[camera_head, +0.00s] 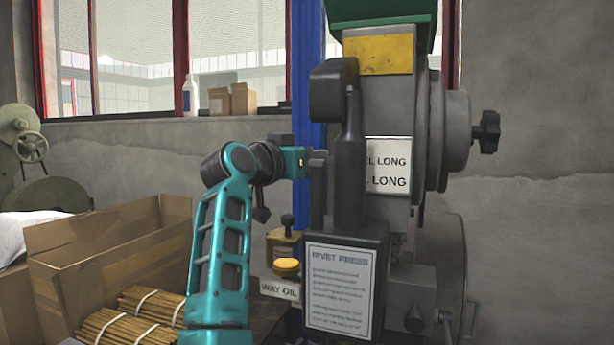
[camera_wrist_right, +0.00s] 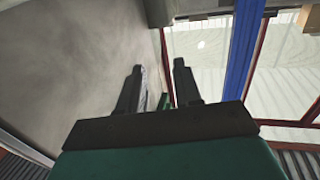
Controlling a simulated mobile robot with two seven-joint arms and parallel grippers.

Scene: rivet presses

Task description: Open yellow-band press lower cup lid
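The press (camera_head: 395,215) with a yellow band (camera_head: 379,54) near its top fills the middle right of the head view. At its lower left, above a "WAY OIL" label (camera_head: 280,290), is a round yellow lid (camera_head: 287,266) that looks closed. A brass-coloured cup (camera_head: 284,243) with a black knob is just above it.
An open cardboard box (camera_head: 110,255) with bundles of rods (camera_head: 130,315) stands at the left. A green machine with a handwheel (camera_head: 30,147) is behind it. A blue post (camera_head: 308,75) rises behind the press. The grey wall at right is clear.

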